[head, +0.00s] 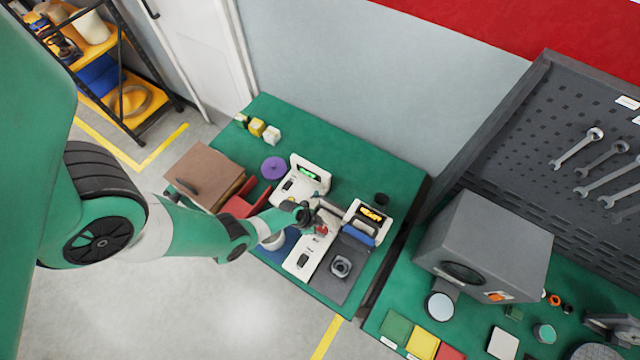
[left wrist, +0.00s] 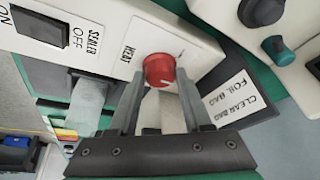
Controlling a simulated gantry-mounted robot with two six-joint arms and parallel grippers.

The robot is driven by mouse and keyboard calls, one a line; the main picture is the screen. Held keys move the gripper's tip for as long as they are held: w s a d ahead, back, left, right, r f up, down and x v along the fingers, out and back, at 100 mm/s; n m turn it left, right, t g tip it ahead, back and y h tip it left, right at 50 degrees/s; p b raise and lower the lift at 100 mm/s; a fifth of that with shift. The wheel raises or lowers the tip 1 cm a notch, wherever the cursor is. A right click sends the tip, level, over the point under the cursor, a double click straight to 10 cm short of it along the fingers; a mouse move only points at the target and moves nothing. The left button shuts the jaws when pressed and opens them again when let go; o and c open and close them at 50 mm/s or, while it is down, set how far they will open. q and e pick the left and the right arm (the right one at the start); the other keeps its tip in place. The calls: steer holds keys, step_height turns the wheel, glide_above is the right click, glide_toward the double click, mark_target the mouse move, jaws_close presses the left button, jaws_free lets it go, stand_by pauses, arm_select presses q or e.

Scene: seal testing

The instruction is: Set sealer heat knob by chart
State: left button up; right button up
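The red heat knob (left wrist: 159,70) sits on a white panel (left wrist: 105,25) marked HEAT, in the left wrist view. It has a pale pointer mark. My left gripper (left wrist: 160,88) is open, with its two fingertips apart near the two sides of the knob; I cannot tell whether they touch it. A black switch (left wrist: 40,27) is marked SEALER, ON and OFF. In the head view my left gripper (head: 320,218) is over the bench, near the sealer's red part. My right gripper is not in view.
On the green bench (head: 335,155) stand a white device with a green display (head: 308,172), one with an orange display (head: 372,214), a purple disc (head: 274,167) and a brown box (head: 205,175). A grey machine (head: 490,245) stands on the right bench.

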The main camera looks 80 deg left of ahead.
arm_select(q)
jaws_close()
steer(key=n+y, duration=0.1)
steer(key=n, duration=0.2)
steer(key=shift+d+p, duration=0.15)
steer(key=shift+p, duration=0.2)
steer(key=shift+n+y, duration=0.4)
steer(key=shift+n, duration=0.5)
steer(key=n, duration=0.1)
steer(key=n+y, duration=0.1)
steer(key=shift+w+d+f+n+g+b, duration=0.1)
steer(key=shift+d+n+g+b, duration=0.05)
steer(key=shift+n+g+b, duration=0.15)
steer(key=n+g+y+b, duration=0.1)
steer(key=n+b, duration=0.1)
steer(key=n, duration=0.2)
steer(key=shift+n, duration=0.4)
